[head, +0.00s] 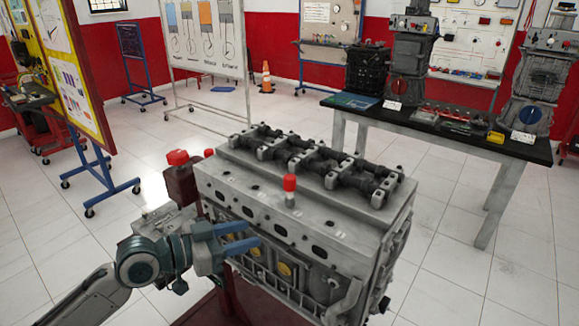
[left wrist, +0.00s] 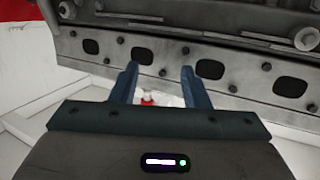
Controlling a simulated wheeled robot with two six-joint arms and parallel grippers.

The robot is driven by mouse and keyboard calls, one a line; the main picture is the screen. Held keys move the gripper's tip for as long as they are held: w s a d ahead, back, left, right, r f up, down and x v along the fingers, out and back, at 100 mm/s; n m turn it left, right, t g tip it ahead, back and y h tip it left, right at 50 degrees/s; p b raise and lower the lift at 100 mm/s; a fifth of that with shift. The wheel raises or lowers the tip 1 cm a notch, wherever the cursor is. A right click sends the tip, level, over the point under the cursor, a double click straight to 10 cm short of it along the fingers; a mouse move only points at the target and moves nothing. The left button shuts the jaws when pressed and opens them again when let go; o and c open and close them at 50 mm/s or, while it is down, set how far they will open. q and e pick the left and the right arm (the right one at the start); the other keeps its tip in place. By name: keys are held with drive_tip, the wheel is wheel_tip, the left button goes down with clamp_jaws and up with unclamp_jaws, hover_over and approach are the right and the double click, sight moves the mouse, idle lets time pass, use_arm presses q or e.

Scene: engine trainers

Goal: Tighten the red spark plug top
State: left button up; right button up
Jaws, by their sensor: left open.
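The red spark plug top (head: 290,183) is a small red cap on a pale grey plug body. It stands upright on the upper face of the grey engine block (head: 330,206) in the head view. My left gripper (head: 252,234) is open at the block's near left side, left of and lower than the red top, apart from it. In the left wrist view the two blue fingers (left wrist: 159,70) are spread, with the row of dark ports behind them. A small red and pale thing (left wrist: 147,99) shows between them; I cannot tell whether it is the plug. My right gripper is not in view.
A dark red post with a red knob (head: 177,158) stands at the block's left end, close to my left arm. A black-topped table (head: 480,146) with engine parts stands behind right. Boards on wheeled stands (head: 206,45) are farther back. White tiled floor is open between them.

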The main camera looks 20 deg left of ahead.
sight(289, 177)
use_arm(q)
wheel_tip(289, 177, up, 11)
drive_tip(key=m+h+p, duration=0.1)
drive_tip(key=h+p, duration=0.1)
drive_tip(key=shift+p+x, duration=2.15)
drive_tip(key=shift+x, duration=3.25)
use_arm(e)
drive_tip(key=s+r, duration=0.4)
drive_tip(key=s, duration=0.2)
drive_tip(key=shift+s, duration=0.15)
use_arm(q)
drive_tip(key=shift+s+d, duration=0.15)
drive_tip(key=shift+s, duration=0.05)
